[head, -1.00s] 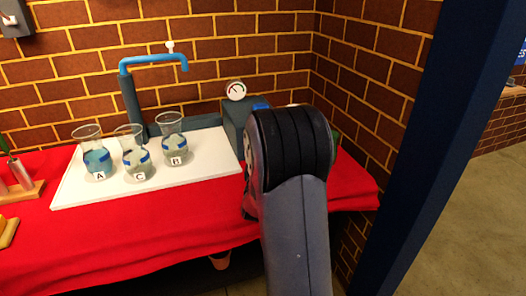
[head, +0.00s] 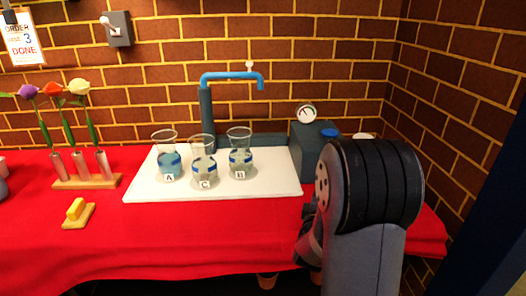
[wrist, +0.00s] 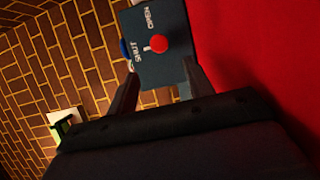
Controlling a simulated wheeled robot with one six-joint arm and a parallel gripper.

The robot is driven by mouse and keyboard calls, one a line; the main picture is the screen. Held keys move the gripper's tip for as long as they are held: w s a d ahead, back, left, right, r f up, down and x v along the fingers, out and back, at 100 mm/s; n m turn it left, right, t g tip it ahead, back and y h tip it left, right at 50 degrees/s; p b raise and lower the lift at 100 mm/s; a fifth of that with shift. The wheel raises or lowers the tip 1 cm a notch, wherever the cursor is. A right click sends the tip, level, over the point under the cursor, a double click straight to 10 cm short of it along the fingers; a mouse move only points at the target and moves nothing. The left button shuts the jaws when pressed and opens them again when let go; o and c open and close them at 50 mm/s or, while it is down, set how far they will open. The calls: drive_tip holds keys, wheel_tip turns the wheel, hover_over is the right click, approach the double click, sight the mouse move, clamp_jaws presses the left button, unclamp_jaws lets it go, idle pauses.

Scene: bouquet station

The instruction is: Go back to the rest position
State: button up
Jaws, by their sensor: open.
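My gripper (wrist: 160,85) shows in the wrist view, its two dark fingers apart with nothing between them. Beyond the fingertips is a dark box (wrist: 158,62) with a red knob (wrist: 159,43) and the words OPEN and SHUT. In the head view my arm stands at the right, in front of the dark box with a round gauge (head: 306,113). My gripper is mostly hidden behind my arm there.
Beakers A (head: 167,163), C (head: 204,168) and B (head: 240,160) stand on a white board (head: 140,190) under a blue tap (head: 232,77). A flower rack (head: 88,182) and a yellow-handled block (head: 77,213) are at left on the red cloth (head: 180,235). A blue post (head: 470,225) stands at right.

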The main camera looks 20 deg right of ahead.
drive_tip(key=x, duration=1)
drive_tip(key=shift+d, duration=0.1)
